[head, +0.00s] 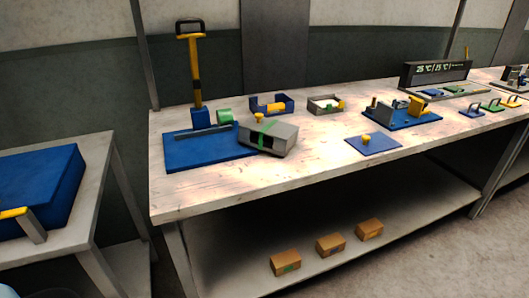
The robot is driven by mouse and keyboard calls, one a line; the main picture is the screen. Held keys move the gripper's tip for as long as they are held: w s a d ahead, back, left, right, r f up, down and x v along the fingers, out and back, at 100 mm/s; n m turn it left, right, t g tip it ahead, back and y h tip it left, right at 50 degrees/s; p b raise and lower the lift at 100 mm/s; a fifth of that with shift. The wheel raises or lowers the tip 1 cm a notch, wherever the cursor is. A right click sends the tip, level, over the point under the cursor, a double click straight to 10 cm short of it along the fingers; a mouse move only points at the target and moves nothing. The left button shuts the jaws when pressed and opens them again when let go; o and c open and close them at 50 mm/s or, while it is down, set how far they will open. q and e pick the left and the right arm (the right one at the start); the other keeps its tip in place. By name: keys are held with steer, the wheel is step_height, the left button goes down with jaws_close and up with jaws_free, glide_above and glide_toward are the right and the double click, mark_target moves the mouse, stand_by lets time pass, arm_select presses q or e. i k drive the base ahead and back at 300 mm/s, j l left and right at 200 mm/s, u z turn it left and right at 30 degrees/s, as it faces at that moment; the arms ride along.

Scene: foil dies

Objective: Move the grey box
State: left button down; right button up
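The grey box (285,134) sits turned at an angle on the wooden workbench top (320,166), at the right end of a flat blue mat (205,158), partly over it. A green strip runs over its top, and dark openings show in its front side. A yellow knob stands at its back edge; I cannot tell whether it touches the box. Neither of my grippers is in view.
A blue stand with a tall yellow-handled lever (195,70) rises behind the mat. The bench's front strip is clear. Small brown boxes lie on the lower shelf.

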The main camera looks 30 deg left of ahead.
mark_target(280, 148)
steer(key=i+l, duration=0.2)
steer(key=i, duration=0.25)
steer(key=i+l, duration=0.25)
steer(key=i, duration=0.15)
steer(key=i+l, duration=0.2)
steer(key=i, duration=0.25)
steer(key=u, duration=1.1)
